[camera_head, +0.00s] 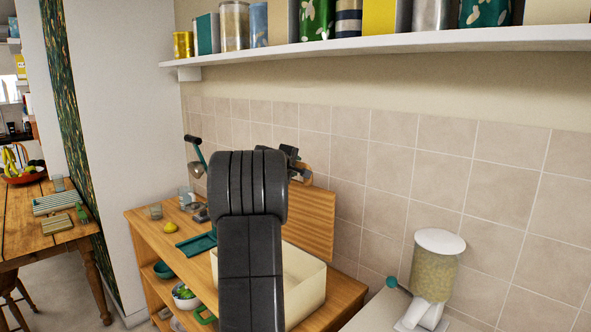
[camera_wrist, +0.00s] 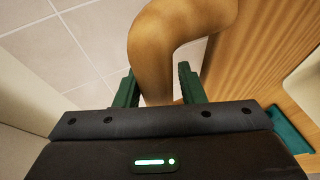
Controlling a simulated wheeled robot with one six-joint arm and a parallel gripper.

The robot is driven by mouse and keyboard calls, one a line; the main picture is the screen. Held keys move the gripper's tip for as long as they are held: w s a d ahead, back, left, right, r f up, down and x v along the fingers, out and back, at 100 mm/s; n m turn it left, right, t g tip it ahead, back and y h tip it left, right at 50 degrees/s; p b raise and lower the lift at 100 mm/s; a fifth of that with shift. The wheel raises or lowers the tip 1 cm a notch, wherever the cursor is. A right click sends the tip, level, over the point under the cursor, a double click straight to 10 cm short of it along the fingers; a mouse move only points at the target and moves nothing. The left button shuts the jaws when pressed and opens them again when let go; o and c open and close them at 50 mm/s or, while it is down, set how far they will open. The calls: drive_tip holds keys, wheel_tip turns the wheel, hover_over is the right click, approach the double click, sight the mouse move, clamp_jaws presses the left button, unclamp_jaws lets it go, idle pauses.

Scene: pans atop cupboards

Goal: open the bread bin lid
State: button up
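The bread bin (camera_head: 304,290) is a cream box on the wooden cupboard top, partly hidden behind my arm. Its wooden lid (camera_head: 310,222) stands raised, roughly upright at the back, near the tiled wall. In the wrist view the lid (camera_wrist: 262,50) shows as a wood-grain panel at the right. A curved brown wooden handle (camera_wrist: 168,55) runs down between the two green fingers of my gripper (camera_wrist: 157,88). The fingers lie on either side of it; whether both press on it is unclear. In the head view the fingertips are mostly hidden behind my wrist.
A white-lidded dispenser (camera_head: 435,265) stands on the right counter. A long shelf (camera_head: 400,42) with canisters runs above. A wooden table (camera_head: 30,225) stands far left.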

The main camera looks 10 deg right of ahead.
drive_tip(key=b+v, duration=0.3)
drive_tip(key=v, duration=0.9)
drive_tip(key=shift+s, duration=0.2)
drive_tip(key=shift+a, duration=0.1)
drive_tip(key=p+x, duration=0.3)
drive_tip(key=x, duration=1)
drive_tip(key=shift+w+p, duration=0.4)
drive_tip(key=shift+f, duration=0.15)
